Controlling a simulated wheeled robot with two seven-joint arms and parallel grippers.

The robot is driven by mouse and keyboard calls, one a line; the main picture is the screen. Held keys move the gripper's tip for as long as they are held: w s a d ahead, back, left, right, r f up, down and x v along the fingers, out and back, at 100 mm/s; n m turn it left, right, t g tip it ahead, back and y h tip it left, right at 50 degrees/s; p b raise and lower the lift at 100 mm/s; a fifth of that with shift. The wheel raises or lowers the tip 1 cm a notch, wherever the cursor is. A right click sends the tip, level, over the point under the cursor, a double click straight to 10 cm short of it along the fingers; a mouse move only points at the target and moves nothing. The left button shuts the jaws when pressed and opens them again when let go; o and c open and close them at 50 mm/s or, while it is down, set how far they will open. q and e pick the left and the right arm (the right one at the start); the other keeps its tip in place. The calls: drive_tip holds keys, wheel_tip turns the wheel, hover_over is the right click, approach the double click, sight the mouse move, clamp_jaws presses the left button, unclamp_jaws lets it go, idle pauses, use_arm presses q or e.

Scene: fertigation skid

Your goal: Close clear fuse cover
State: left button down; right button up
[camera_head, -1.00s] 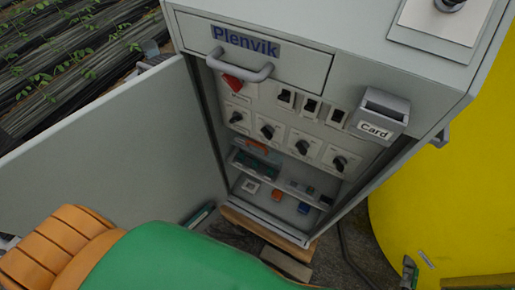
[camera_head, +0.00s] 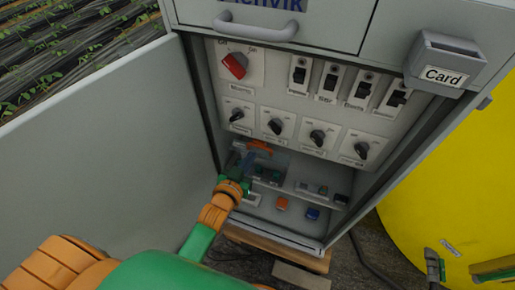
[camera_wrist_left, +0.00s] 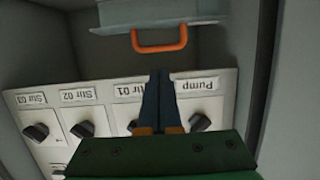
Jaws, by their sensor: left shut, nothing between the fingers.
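The orange handle (camera_head: 260,146) of the fuse cover shows in the cabinet's lower recess, below the row of black knobs. In the left wrist view the handle (camera_wrist_left: 160,46) is a U-shaped loop on the edge of a grey-teal panel (camera_wrist_left: 160,14), likely the cover. The clear part is hard to make out, and I cannot tell its angle. My left gripper (camera_head: 247,163) reaches into the recess just below the handle. In the wrist view its dark fingers (camera_wrist_left: 160,76) are shut and empty, with tips close to the handle; contact is unclear. My right gripper is not in view.
The open cabinet door (camera_head: 110,140) stands at the left. A red rotary switch (camera_head: 235,65), several toggles and black knobs (camera_head: 318,136) crowd the panel above. A card holder (camera_head: 445,65) juts out upper right.

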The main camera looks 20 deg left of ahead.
use_arm(q)
drive_tip(key=b, duration=0.2)
hover_over(259, 154)
drive_tip(key=s, duration=0.1)
wheel_tip(259, 154, down, 2)
drive_tip(key=shift+s+f, duration=0.1)
drive_tip(key=shift+s, duration=0.05)
drive_tip(key=shift+w, duration=0.6)
